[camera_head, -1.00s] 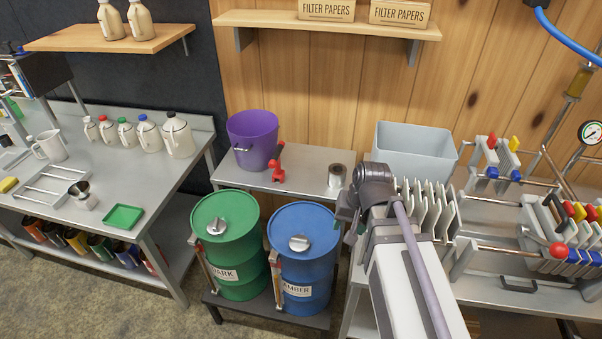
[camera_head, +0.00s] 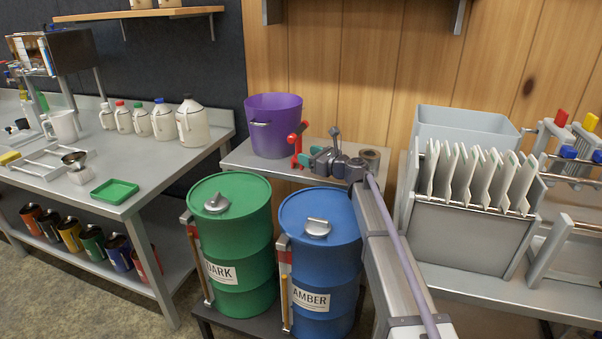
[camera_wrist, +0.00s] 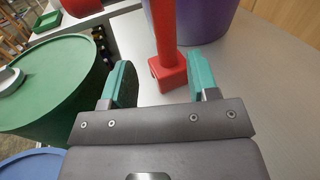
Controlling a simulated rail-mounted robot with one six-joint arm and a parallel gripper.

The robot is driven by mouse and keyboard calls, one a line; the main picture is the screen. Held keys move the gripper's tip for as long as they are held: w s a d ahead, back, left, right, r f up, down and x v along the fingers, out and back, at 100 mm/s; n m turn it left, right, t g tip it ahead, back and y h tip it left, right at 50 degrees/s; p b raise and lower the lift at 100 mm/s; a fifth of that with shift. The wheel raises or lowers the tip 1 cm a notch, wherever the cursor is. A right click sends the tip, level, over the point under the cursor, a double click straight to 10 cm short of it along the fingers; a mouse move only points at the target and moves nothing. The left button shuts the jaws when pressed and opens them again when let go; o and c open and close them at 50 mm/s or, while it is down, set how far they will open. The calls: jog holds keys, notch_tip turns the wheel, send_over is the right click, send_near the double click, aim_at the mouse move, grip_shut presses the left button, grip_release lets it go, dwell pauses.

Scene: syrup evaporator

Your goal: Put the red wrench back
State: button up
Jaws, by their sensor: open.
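A red upright piece (camera_head: 297,146) stands on the steel side table, just right of the purple bucket. In the wrist view the red piece (camera_wrist: 164,35) shows a post on a square foot, with another red part at the upper left. I cannot tell if it is the wrench itself or its stand. My gripper (camera_head: 306,150) is close to it from the right. In the wrist view my gripper (camera_wrist: 160,76) is open, its teal fingertips on either side of the foot in the picture, with gaps. No wrench shape shows clearly elsewhere.
The purple bucket (camera_head: 274,125) stands close beside the red piece. A small metal cup (camera_head: 371,159) is behind my wrist. The green DARK drum (camera_head: 232,240) and blue AMBER drum (camera_head: 321,260) stand in front. A filter press with white plates (camera_head: 475,185) is at right.

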aim_at(299, 149)
jog(key=shift+w+f+m+t, duration=0.3)
jog(key=shift+w+m, duration=0.1)
jog(key=shift+w, duration=0.15)
jog(key=shift+r, duration=0.3)
jog(key=shift+a, duration=0.15)
jog(key=x, duration=0.4)
jog(key=shift+w+a, duration=0.2)
jog(key=shift+a, duration=0.1)
jog(key=shift+c, duration=0.3)
grip_shut()
